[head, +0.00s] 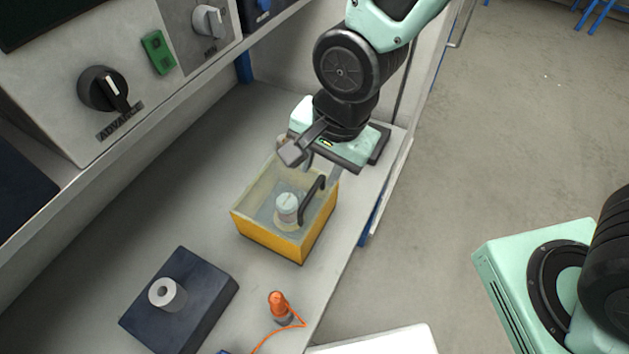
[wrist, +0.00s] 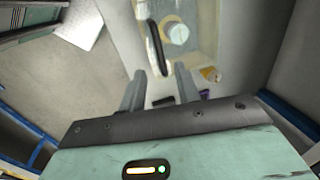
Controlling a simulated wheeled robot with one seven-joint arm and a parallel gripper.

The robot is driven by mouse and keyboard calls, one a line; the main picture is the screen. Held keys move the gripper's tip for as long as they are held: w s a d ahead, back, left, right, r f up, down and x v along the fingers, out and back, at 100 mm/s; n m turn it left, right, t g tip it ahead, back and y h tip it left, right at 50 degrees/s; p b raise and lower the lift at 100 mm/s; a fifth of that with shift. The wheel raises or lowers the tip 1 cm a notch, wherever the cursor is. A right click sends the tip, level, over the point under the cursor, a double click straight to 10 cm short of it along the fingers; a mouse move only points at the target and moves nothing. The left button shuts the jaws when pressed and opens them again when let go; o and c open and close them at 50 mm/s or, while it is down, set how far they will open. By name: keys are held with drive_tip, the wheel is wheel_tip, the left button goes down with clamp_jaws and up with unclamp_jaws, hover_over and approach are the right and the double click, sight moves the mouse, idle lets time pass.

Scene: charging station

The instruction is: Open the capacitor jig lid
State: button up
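The capacitor jig (head: 272,238) is a yellow box with a clear lid (head: 262,192) on the bench. The lid looks closed, with a black bar handle (head: 313,200) on its right side. A pale cylindrical capacitor (head: 287,208) shows inside through the lid. My gripper (head: 312,160) is above the jig's far end, empty. In the wrist view my gripper (wrist: 158,90) has its fingers spread apart. The handle (wrist: 156,48) lies ahead, roughly in line with the gap between them, and the capacitor (wrist: 176,30) shows beside it. I see no contact with the handle.
A dark block with a grey roll (head: 165,294) and an orange object with a cord (head: 279,305) lie nearer on the bench. A control panel with an ADVANCE knob (head: 104,90) stands at left. The bench edge is right of the jig, with open floor (head: 520,120) beyond.

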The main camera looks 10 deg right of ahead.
sight(312, 191)
drive_tip(key=shift+w+a+f, duration=0.1)
drive_tip(key=shift+a+f, duration=0.05)
drive_tip(key=shift+f, duration=0.8)
drive_tip(key=shift+w+a+f, duration=0.15)
drive_tip(key=shift+f, duration=0.8)
drive_tip(key=shift+w+a+f, duration=0.1)
drive_tip(key=shift+a+f, duration=0.05)
drive_tip(key=shift+f, duration=0.8)
clamp_jaws()
